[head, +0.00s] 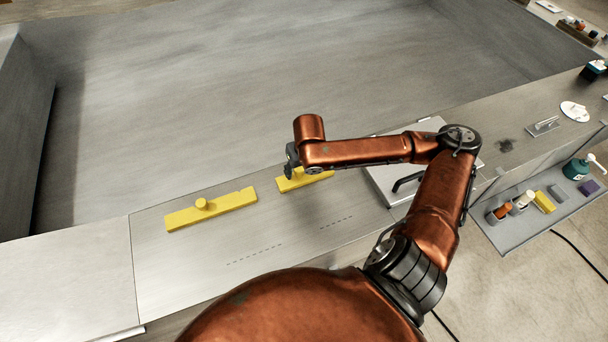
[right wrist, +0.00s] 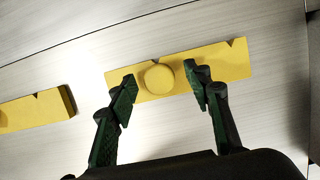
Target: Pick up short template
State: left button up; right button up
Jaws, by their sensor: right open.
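The short yellow template (head: 290,185) lies flat on the grey metal ledge, partly hidden behind my right gripper and arm in the head view. In the right wrist view the short template (right wrist: 225,64) shows a round yellow knob (right wrist: 159,77) and a small notch near its right end. My right gripper (head: 291,163) is over it, open, with one finger on each side of the knob and a gap at both sides. How high the fingertips are is hard to tell. The longer yellow template (head: 225,204), also with a knob, lies to the left. My left gripper is out of view.
A pale metal plate with a black handle (head: 408,181) lies under my right arm. A lower shelf (head: 505,234) at the right holds bottles and small blocks. A trowel (head: 542,126) lies further right. Dashed marks (head: 255,254) line the clear ledge in front.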

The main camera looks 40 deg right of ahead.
jog(key=shift+d+f, duration=0.1)
jog(key=shift+f, duration=0.35)
grip_shut()
